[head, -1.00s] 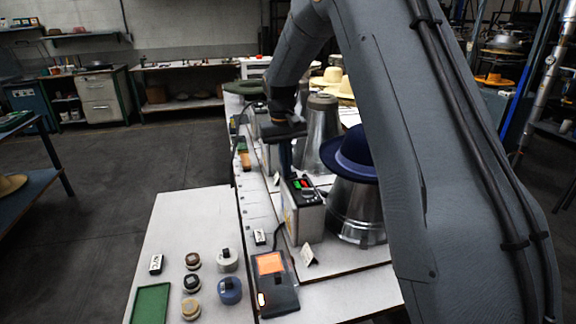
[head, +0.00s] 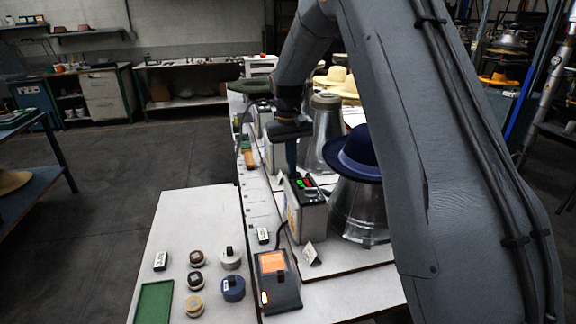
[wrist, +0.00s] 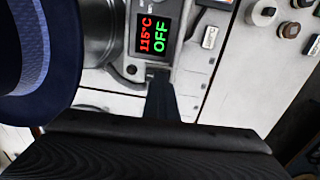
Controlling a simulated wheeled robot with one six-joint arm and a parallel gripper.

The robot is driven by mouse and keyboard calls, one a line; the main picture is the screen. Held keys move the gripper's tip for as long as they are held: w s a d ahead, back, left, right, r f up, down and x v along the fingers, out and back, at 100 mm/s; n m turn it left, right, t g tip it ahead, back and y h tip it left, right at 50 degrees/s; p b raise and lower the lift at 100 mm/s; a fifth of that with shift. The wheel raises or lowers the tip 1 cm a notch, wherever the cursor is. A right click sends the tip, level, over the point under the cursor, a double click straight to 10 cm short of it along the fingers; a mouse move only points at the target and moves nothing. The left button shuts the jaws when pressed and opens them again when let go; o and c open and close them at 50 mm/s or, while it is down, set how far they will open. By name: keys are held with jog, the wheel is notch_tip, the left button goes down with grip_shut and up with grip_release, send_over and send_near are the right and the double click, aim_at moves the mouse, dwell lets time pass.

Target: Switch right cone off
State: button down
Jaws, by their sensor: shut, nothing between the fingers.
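The right cone (head: 358,215) is a shiny metal cone with a dark blue hat (head: 360,152) on top. Left of it stands its grey control box (head: 308,212), with a small red and green display (head: 304,183). In the wrist view the display (wrist: 153,34) reads 115°C in red and OFF in green. My gripper (head: 291,170) is shut and empty, pointing down by the box's far left edge. In the wrist view its dark fingers (wrist: 162,98) are just below the display. Whether they touch the box is unclear. The switch itself cannot be made out.
Another metal cone (head: 325,130) stands behind the right cone. In front are an orange-screen device (head: 277,294), a small folded card (head: 312,254), several round pucks and a green tray (head: 154,302). The floor to the left is open.

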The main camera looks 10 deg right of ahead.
jog(key=shift+s+d, duration=0.2)
jog(key=shift+d, duration=0.35)
jog(key=r+p, duration=0.1)
jog(key=a+r+p, duration=0.1)
jog(key=r+p, duration=0.1)
jog(key=r, duration=0.1)
jog(key=shift+a+r, duration=0.1)
jog(key=shift+a, duration=0.15)
notch_tip(320, 180, up, 10)
jog(key=a+b, duration=0.1)
jog(key=b, duration=0.3)
jog(key=shift+t+y, duration=0.3)
jog(key=s+f, duration=0.3)
jog(key=s, duration=0.2)
jog(key=s+f, duration=0.3)
jog(key=s, duration=0.1)
jog(key=s+f, duration=0.3)
jog(key=s, duration=0.2)
jog(key=shift+s+d+f, duration=0.3)
jog(key=shift+s+f, duration=0.05)
jog(key=shift+f, duration=0.05)
jog(key=s+f, duration=0.3)
jog(key=s, duration=0.5)
jog(key=s+f, duration=0.4)
jog(key=s, duration=0.4)
jog(key=shift+s+f+t, duration=0.15)
jog(key=shift+s+t, duration=0.15)
